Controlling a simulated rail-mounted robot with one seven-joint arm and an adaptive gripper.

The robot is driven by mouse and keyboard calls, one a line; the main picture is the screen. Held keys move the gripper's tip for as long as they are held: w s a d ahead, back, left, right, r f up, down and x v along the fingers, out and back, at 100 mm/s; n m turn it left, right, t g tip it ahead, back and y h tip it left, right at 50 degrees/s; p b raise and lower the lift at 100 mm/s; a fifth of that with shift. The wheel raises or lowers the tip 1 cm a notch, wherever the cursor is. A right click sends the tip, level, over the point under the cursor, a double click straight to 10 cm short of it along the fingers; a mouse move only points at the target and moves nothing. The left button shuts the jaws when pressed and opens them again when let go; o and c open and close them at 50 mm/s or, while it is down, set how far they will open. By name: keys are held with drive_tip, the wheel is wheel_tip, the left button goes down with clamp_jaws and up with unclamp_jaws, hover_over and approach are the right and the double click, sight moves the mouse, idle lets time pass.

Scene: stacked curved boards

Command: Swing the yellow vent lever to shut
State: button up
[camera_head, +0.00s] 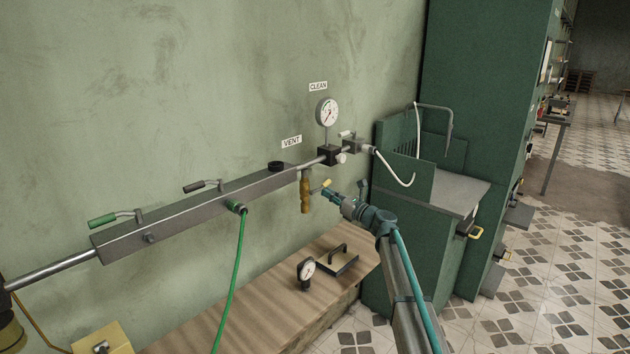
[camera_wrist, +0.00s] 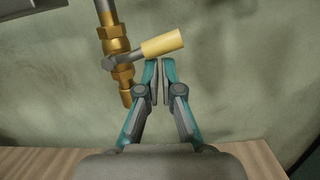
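The brass vent valve (camera_head: 305,194) hangs upright from the pipe below the VENT label (camera_head: 291,142). Its lever has a yellow grip (camera_head: 327,183) that sticks out to the right. In the wrist view, the yellow grip (camera_wrist: 162,42) points right and slightly up from the brass body (camera_wrist: 118,62), on a grey metal stem. My gripper (camera_head: 325,192) is right beside the lever. In the wrist view, my gripper's fingertips (camera_wrist: 160,66) are nearly together, with a narrow gap and nothing between them. They lie just below the yellow grip; I cannot tell if they touch it.
A pressure gauge (camera_head: 327,113) stands above the pipe. A grey beam (camera_head: 200,212) with green and black levers runs left, with a green hose (camera_head: 232,285) hanging. A wooden bench (camera_head: 235,300) lies below, bearing a small gauge (camera_head: 306,271). A green cabinet (camera_head: 405,245) stands right.

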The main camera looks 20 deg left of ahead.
drive_tip(key=o, duration=0.6)
drive_tip(key=shift+s+a+r, duration=0.1)
drive_tip(key=shift+a, duration=0.05)
drive_tip(key=shift+s, duration=0.1)
drive_tip(key=r+v, duration=0.1)
drive_tip(key=v, duration=0.5)
drive_tip(key=shift+d+f, duration=0.5)
drive_tip(key=shift+s, duration=0.1)
